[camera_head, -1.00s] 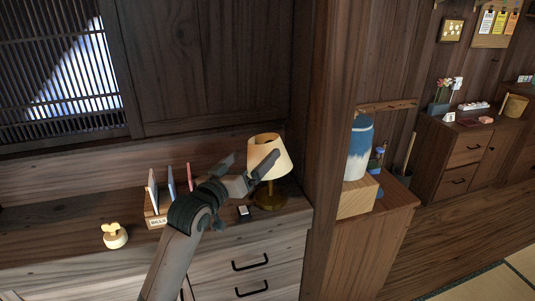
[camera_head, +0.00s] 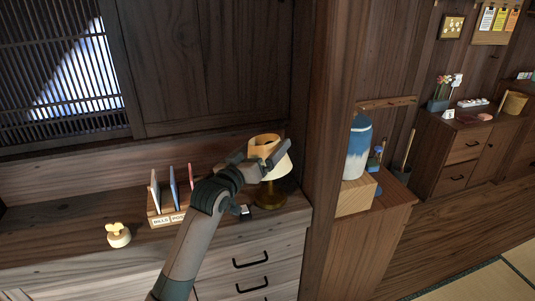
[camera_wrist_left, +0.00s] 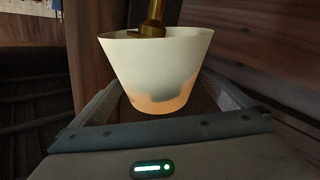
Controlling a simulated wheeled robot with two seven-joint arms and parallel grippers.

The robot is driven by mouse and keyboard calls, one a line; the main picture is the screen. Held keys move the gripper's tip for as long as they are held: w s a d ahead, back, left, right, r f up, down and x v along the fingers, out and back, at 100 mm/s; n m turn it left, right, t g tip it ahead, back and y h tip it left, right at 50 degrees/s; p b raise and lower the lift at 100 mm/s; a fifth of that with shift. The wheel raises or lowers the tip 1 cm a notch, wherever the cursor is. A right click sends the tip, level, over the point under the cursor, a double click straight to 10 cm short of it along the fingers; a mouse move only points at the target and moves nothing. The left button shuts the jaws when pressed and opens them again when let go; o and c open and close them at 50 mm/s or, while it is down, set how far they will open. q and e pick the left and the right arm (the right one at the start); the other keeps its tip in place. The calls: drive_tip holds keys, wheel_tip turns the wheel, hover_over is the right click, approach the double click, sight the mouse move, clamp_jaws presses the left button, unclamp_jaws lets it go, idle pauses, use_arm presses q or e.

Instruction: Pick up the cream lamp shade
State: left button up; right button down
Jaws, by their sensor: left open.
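The cream lamp shade (camera_head: 283,166) sits on a brass lamp base (camera_head: 271,198) at the right end of the wooden cabinet top. My left gripper (camera_head: 267,155) is open at the shade, with its fingers across the shade's upper part in the head view. In the left wrist view the shade (camera_wrist_left: 155,65) appears upside down between the two spread fingers of the gripper (camera_wrist_left: 157,108), with the brass stem above it. I cannot tell whether either finger touches the shade. My right gripper is not in view.
A letter holder (camera_head: 168,217) with several upright cards stands left of my arm. A small cream ornament (camera_head: 118,236) is farther left. A small dark item (camera_head: 246,210) lies near the lamp base. A wooden post (camera_head: 325,150) rises just right of the lamp.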

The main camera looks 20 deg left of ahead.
use_arm(q)
drive_tip(key=shift+w+d, duration=0.1)
drive_tip(key=shift+w, duration=0.45)
drive_tip(key=c, duration=1.2)
drive_tip(key=shift+o, duration=0.2)
drive_tip(key=shift+r, duration=0.1)
wheel_tip(320, 180, up, 10)
drive_tip(key=shift+f+b, duration=0.1)
drive_tip(key=shift+b, duration=0.95)
drive_tip(key=c, duration=0.4)
